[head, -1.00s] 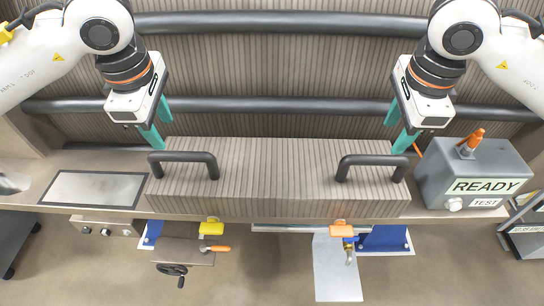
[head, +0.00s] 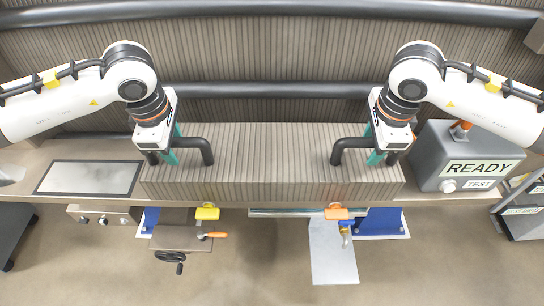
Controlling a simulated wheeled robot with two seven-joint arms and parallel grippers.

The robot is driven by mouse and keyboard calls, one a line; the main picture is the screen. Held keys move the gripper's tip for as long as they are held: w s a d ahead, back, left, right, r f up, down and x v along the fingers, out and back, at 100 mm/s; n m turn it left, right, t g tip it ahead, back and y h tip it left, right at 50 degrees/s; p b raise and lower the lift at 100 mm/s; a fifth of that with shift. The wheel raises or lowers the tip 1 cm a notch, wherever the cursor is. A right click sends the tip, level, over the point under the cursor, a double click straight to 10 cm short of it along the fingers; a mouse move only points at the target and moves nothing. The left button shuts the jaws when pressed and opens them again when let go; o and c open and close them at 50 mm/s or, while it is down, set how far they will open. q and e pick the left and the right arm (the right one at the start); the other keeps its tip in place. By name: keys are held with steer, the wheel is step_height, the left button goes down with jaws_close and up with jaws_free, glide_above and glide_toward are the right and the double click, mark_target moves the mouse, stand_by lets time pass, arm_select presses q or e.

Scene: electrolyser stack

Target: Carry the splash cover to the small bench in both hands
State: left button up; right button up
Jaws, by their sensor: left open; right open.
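The splash cover (head: 271,165) is a long, ribbed grey-brown box on the bench top, with a black bar handle near each end. My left gripper (head: 170,158) is at the left handle (head: 205,146), its teal fingers open and around or beside the bar. My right gripper (head: 376,158) is at the right handle (head: 339,150), its teal fingers also open at the bar. The gripper bodies hide part of each handle, so I cannot tell whether the fingers touch the bars. I cannot tell which surface is the small bench.
A grey box labelled READY and TEST (head: 468,160) stands right of the cover, close to my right gripper. A flat grey plate (head: 90,178) lies on the bench at left. Clamps with yellow (head: 207,213) and orange (head: 336,213) parts sit below the front edge. Black pipes cross the ribbed wall behind.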

arm_select(q)
steer(key=shift+w+f, duration=0.1)
steer(key=shift+f, duration=0.6)
arm_select(e)
steer(key=shift+w+f, duration=0.1)
steer(key=shift+f, duration=0.65)
arm_select(q)
steer(key=shift+c, duration=0.3)
arm_select(e)
steer(key=shift+c, duration=0.3)
arm_select(q)
jaws_close()
arm_select(e)
jaws_close()
steer(key=shift+r, duration=0.1)
arm_select(q)
steer(key=shift+w+r, duration=0.1)
steer(key=shift+r, duration=0.1)
arm_select(e)
steer(key=shift+w+r, duration=0.1)
steer(key=shift+r, duration=0.05)
arm_select(q)
steer(key=shift+w, duration=0.1)
arm_select(e)
steer(key=shift+w, duration=0.1)
